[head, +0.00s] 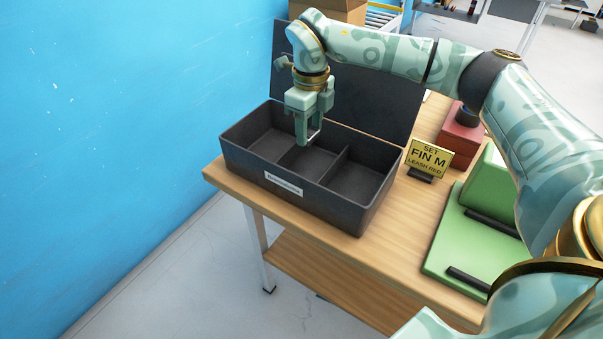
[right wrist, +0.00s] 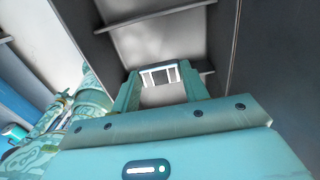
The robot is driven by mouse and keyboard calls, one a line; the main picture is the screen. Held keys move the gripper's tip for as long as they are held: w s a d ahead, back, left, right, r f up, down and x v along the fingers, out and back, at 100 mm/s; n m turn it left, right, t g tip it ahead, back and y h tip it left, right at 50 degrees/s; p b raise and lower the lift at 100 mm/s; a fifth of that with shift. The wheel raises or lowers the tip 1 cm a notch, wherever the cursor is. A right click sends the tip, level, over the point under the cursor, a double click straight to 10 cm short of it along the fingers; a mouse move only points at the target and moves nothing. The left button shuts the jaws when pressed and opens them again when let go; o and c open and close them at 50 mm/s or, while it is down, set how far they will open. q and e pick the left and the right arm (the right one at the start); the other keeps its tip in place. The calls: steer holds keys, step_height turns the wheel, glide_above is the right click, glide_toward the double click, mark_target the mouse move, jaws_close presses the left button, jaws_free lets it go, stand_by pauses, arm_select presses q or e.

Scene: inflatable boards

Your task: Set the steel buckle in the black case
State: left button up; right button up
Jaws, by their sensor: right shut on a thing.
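The black case (head: 325,208) stands on the wooden table with its lid (head: 375,105) raised at the back. Dividers split its inside into three compartments. My right gripper (head: 308,137) points down over the middle compartment, fingertips around rim height. It is shut on the steel buckle (head: 316,136), a small bright frame mostly hidden by the fingers in the head view. In the right wrist view the buckle (right wrist: 160,76) shows between the fingertips as a pale frame with bars, with the grey case interior beyond. My left gripper is out of view.
A yellow sign (head: 428,158) stands on the table (head: 408,220) right of the case. A green stand with black strips (head: 455,235) and a red box (head: 462,135) are farther right. A blue wall (head: 120,150) rises on the left. The visible case compartments look empty.

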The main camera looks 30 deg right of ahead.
mark_target(308, 172)
step_height(308, 172, down, 11)
steer(key=b, duration=0.4)
steer(key=shift+r, duration=0.25)
steer(key=o, duration=1)
steer(key=shift+c, duration=0.2)
step_height(308, 172, up, 12)
steer(key=p, duration=0.5)
